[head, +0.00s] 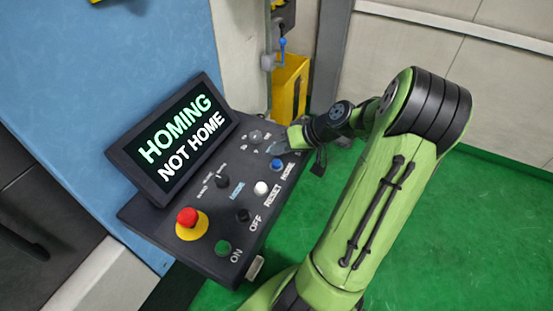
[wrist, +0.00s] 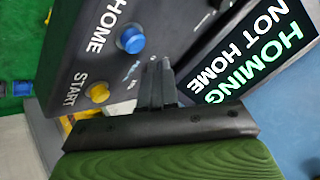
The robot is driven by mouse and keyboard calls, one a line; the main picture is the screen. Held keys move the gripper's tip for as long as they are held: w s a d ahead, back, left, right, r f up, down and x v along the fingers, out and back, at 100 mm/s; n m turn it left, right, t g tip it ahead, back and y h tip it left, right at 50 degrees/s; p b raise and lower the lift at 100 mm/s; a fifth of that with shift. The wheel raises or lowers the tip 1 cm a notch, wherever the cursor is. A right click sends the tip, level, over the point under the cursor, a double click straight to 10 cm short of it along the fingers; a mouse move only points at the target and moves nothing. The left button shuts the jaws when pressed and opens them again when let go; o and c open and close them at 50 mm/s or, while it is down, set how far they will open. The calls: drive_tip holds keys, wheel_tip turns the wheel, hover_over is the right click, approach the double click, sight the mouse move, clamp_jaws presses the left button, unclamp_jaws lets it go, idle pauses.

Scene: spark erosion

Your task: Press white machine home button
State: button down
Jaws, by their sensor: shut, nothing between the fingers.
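The dark control panel (head: 165,213) carries a blue button (head: 276,164) labelled HOME. In the wrist view the blue button (wrist: 131,40) stands out from the panel, with the word HOME beside it. My gripper (head: 274,148) is over the panel's far right end, close to the blue button. In the wrist view my gripper's fingers (wrist: 158,66) are together and empty, pointing at the panel to the lower right of the blue button. I cannot tell whether the tips touch the panel. The screen (head: 180,138) reads HOMING NOT HOME.
A yellow START button (wrist: 97,92) sits near the fingers. Along the panel are a white RESET button (head: 261,188), a black OFF button (head: 242,215), a green ON button (head: 222,248) and a red emergency stop (head: 187,218). A yellow bin (head: 288,88) stands behind.

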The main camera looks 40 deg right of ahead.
sight(280, 162)
wheel_tip(280, 162, up, 4)
drive_tip(key=p, duration=0.2)
drive_tip(key=shift+r+p, duration=0.1)
drive_tip(key=shift+p, duration=0.3)
idle(0.4)
drive_tip(key=s+a+r+n+g+h+b, duration=0.1)
drive_tip(key=a+r+n+g+h+b, duration=0.2)
drive_tip(key=a, duration=1.2)
drive_tip(key=s+a+r, duration=0.1)
drive_tip(key=s+a, duration=0.3)
drive_tip(key=s, duration=0.3)
drive_tip(key=s+a+r+n+b, duration=0.1)
drive_tip(key=s+a+r, duration=0.1)
drive_tip(key=s+a, duration=0.2)
drive_tip(key=s, duration=0.2)
drive_tip(key=shift+s+a+r+h, duration=0.25)
drive_tip(key=shift+s+a+h, duration=0.1)
drive_tip(key=shift+s+h, duration=0.05)
